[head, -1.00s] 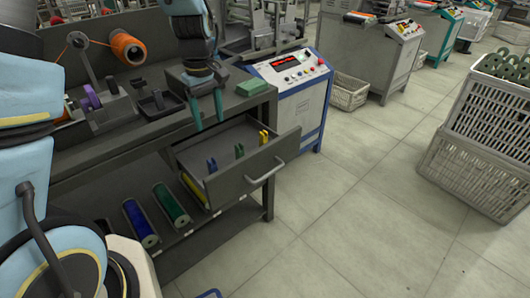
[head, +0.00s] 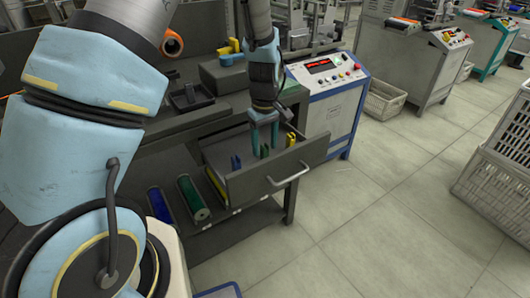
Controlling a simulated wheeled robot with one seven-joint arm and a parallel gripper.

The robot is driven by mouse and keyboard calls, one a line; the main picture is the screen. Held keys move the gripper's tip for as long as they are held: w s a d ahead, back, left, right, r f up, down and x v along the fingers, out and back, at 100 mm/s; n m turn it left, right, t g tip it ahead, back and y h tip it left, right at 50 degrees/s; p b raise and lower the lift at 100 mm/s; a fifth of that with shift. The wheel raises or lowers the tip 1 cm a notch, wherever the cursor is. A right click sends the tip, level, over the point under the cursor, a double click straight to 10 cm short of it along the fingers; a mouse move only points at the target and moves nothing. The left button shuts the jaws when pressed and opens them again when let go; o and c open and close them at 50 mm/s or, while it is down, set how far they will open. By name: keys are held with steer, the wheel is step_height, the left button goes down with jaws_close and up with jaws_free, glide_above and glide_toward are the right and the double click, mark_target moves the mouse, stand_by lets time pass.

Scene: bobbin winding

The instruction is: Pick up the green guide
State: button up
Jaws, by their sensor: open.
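The green guide (head: 264,151) stands upright in the open drawer (head: 245,186), between a blue guide (head: 236,163) on the left and a yellow guide (head: 291,139) on the right. My gripper (head: 264,146) points down into the drawer, right over the green guide. Its two teal fingers are apart, one to each side of the green guide in the picture. I cannot tell whether they reach down around it or touch it. The fingers partly hide the guide.
The drawer's front wall and handle (head: 288,179) stand out from the dark workbench. A blue and a green roll (head: 193,197) lie on the shelf below. A black tray (head: 190,97) is on the bench top.

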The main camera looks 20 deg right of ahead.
steer(key=shift+f, duration=0.65)
jaws_close()
